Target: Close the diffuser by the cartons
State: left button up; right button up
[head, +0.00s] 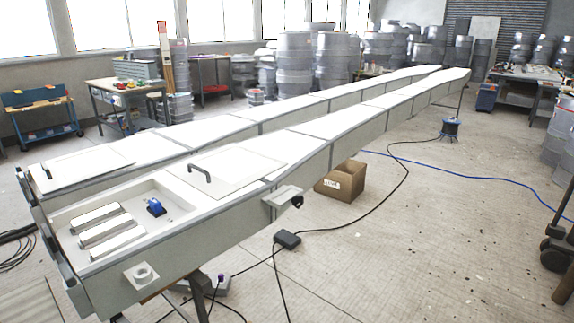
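I cannot tell for certain which thing is the diffuser. A flat white panel with a dark handle (226,167) lies on top of the nearer long white mould (320,128), beside an open recess (170,200). In the recess lie three pale bars (105,227) and a small blue part (155,207). A second flat panel (90,163) lies on the near end of the farther mould (195,132). One brown carton (341,182) stands on the floor by the nearer mould's right side. Neither of my grippers is in view.
A black cable with a small dark box (288,239) and a blue hose (470,177) cross the floor. A workbench (125,90) and a blue cart (40,112) stand left. Wrapped rolls (297,60) stand behind. The floor at right centre is mostly clear.

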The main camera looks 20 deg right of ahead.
aim_at(219, 173)
jog(key=z, duration=0.15)
jog(key=i+l+u, duration=0.1)
jog(key=l, duration=0.2)
jog(key=i+l, duration=0.2)
jog(key=l, duration=0.15)
jog(key=i+l+u, duration=0.15)
jog(key=l, duration=0.2)
jog(key=i+l+u, duration=0.1)
jog(key=l, duration=0.25)
